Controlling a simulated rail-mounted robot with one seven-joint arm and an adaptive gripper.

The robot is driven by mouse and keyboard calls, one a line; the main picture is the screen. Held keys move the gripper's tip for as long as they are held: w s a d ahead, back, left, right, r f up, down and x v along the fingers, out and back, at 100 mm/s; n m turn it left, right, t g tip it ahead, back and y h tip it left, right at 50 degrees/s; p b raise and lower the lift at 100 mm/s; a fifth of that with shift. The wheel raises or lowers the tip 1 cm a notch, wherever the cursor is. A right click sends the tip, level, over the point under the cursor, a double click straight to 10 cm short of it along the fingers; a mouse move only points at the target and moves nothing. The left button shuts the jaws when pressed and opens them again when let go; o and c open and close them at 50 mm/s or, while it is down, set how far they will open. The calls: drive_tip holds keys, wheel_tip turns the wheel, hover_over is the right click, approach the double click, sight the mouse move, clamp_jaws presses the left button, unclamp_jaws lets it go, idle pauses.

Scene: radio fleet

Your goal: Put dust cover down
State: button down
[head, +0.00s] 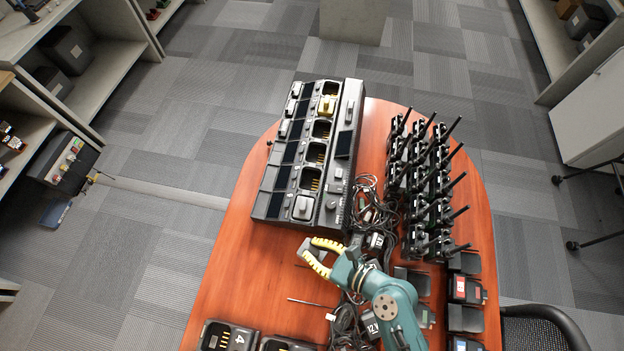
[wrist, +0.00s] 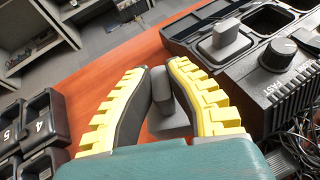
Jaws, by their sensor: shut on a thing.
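My gripper (head: 309,248) is over the red-brown table, just in front of the charger's near end. Its yellow-padded fingers are shut on a small grey dust cover, whose narrow grip shows between the fingertips (wrist: 160,82) in the wrist view. The wider base of the dust cover (wrist: 171,122) shows below, partly hidden by the fingers. I cannot tell whether it touches the table. A similar grey cover (head: 303,207) sits in the near bay of the multi-bay charger (head: 266,206); it also shows in the wrist view (wrist: 224,42).
Tangled black cables (head: 372,215) lie right of my gripper. Several radios with antennas (head: 425,185) stand beyond them. Numbered black chargers (head: 228,337) stand at the near left edge. A thin rod (head: 312,303) lies nearby. The table (head: 240,280) is bare left of my gripper.

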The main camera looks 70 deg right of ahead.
wheel_tip(320, 180, down, 9)
drive_tip(key=b, duration=0.3)
drive_tip(key=shift+r, duration=0.2)
drive_tip(key=shift+f, duration=0.1)
drive_tip(key=c, duration=1.5)
unclamp_jaws()
drive_tip(key=shift+f, duration=0.1)
drive_tip(key=o, duration=0.3)
